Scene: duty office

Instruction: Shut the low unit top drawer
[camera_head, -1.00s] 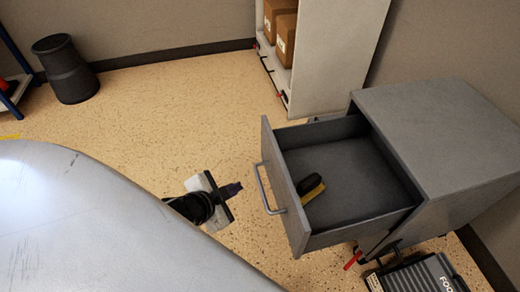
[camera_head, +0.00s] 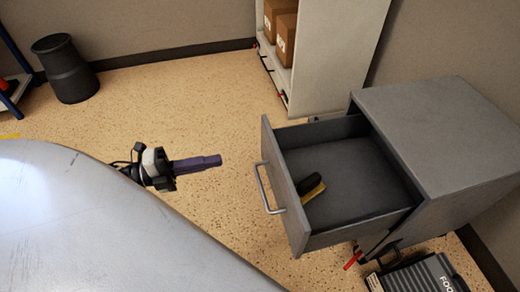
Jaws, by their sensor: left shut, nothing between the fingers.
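The grey low unit (camera_head: 440,130) stands at the right. Its top drawer (camera_head: 291,205) is pulled well out towards the left, with a bar handle (camera_head: 264,190) on its front. A gap of bare floor shows between the fingertips and the handle. My right gripper is not in view.
A smooth grey surface (camera_head: 90,230) fills the lower left. A shelf unit (camera_head: 334,50) with cardboard boxes (camera_head: 284,38) stands behind. A dark bin (camera_head: 65,70) is at the far left. A ribbed grey case (camera_head: 418,276) lies in front of the unit. The floor between is clear.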

